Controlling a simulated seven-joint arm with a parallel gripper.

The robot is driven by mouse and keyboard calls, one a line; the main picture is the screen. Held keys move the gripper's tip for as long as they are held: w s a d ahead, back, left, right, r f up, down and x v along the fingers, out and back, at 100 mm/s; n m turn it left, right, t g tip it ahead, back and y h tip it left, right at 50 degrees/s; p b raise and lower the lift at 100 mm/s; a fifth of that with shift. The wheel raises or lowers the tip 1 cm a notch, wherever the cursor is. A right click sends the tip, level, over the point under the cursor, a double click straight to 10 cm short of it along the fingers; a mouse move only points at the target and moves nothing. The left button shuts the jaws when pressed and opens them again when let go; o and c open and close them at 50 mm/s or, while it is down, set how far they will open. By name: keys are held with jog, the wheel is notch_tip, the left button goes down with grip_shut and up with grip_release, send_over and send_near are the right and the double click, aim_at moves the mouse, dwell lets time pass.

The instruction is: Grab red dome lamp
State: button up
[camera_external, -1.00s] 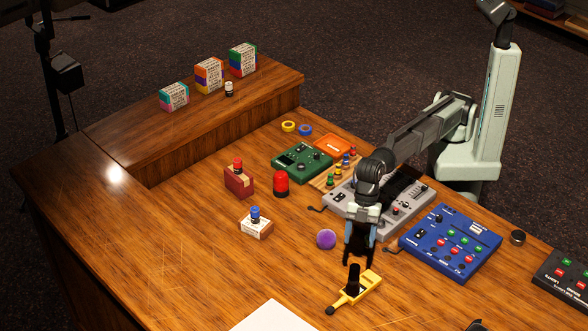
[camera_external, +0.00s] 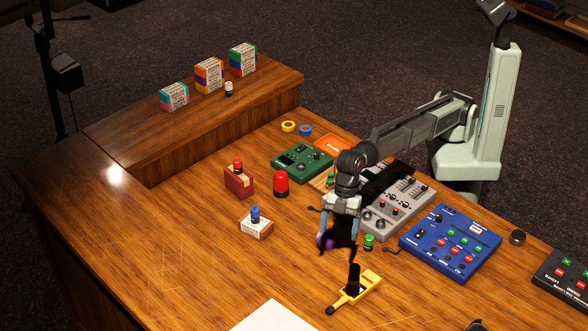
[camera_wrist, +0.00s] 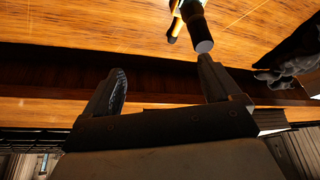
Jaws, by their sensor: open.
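The red dome lamp (camera_external: 281,183) stands upright on the desk in the external view, left of my gripper and between the red box and the green mixer. My gripper (camera_external: 338,248) hangs above the desk to the lamp's lower right, apart from it. Its fingers are open, pointing down, with a purple ball (camera_external: 322,241) partly hidden behind them. In the wrist view my gripper (camera_wrist: 160,85) shows two spread fingers with no object clearly held between them. The lamp is not seen in the wrist view.
A red box (camera_external: 238,184) with a red knob and a white box (camera_external: 256,227) with a blue knob stand near the lamp. A green mixer (camera_external: 301,162), grey mixer (camera_external: 402,207) and yellow device (camera_external: 357,290) are nearby. The left desk area is clear.

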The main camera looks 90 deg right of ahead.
jog(key=w+d+m, duration=0.2)
jog(key=w+d, duration=0.9)
jog(key=m+t+h, duration=0.2)
jog(key=m, duration=0.3)
send_over(281, 172)
jog(key=x, duration=0.4)
jog(key=shift+s+d+f, duration=0.1)
jog(key=shift+s+f, duration=0.15)
jog(key=shift+s, duration=0.1)
jog(key=s+d+f, duration=0.1)
jog(key=s+d, duration=0.1)
jog(key=s, duration=0.2)
jog(key=shift+m, duration=0.8)
jog(key=x, duration=0.8)
jog(key=shift+w+d+f, duration=0.15)
jog(key=shift+w+d, duration=0.1)
jog(key=shift+w, duration=0.1)
jog(key=shift+s+x, duration=0.15)
jog(key=shift+x, duration=1.3)
jog(key=shift+s+x, duration=0.15)
jog(key=shift+x, duration=1.25)
jog(key=shift+a+f, duration=0.1)
